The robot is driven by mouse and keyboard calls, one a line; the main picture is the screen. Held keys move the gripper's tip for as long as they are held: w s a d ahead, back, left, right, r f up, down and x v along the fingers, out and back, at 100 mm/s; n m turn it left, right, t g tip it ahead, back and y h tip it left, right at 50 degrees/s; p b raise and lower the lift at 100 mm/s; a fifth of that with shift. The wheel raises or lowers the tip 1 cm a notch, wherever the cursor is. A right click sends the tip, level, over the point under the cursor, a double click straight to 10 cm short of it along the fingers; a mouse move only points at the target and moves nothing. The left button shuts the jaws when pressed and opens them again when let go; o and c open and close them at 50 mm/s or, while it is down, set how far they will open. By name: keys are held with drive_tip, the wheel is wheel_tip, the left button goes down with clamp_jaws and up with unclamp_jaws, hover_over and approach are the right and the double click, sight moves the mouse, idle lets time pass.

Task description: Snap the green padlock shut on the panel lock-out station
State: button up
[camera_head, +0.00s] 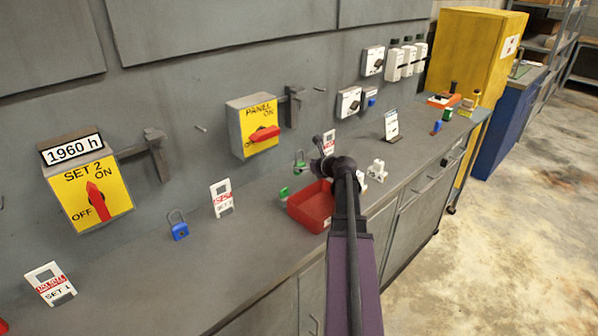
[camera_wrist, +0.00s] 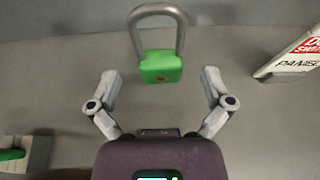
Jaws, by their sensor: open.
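The green padlock (camera_wrist: 160,67) stands upright ahead of my gripper in the wrist view, grey shackle up. Whether its shackle is latched cannot be told. The padlock (camera_head: 299,166) also shows in the head view, on the counter below the panel switch, just left of my gripper (camera_head: 314,152). My gripper (camera_wrist: 158,84) is open, its two fingers spread to either side of the padlock body and not touching it. The panel station is a yellow switch box (camera_head: 252,127) marked PANEL ON with a red handle. A grey bracket (camera_head: 292,106) is at its right. No lock shows on the handle.
A red tray (camera_head: 311,207) lies near the counter's front edge, beside a small green item (camera_head: 284,193). A PANEL tag (camera_wrist: 290,60) stands to the right of the padlock. A blue padlock (camera_head: 178,226) and the SET 2 switch (camera_head: 90,195) are further left.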

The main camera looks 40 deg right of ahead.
drive_tip(key=shift+b+x, duration=0.4)
drive_tip(key=shift+x, duration=1.05)
drive_tip(key=c, duration=1.3)
drive_tip(key=shift+r, duration=0.15)
wheel_tip(320, 180, up, 10)
drive_tip(key=p, duration=1)
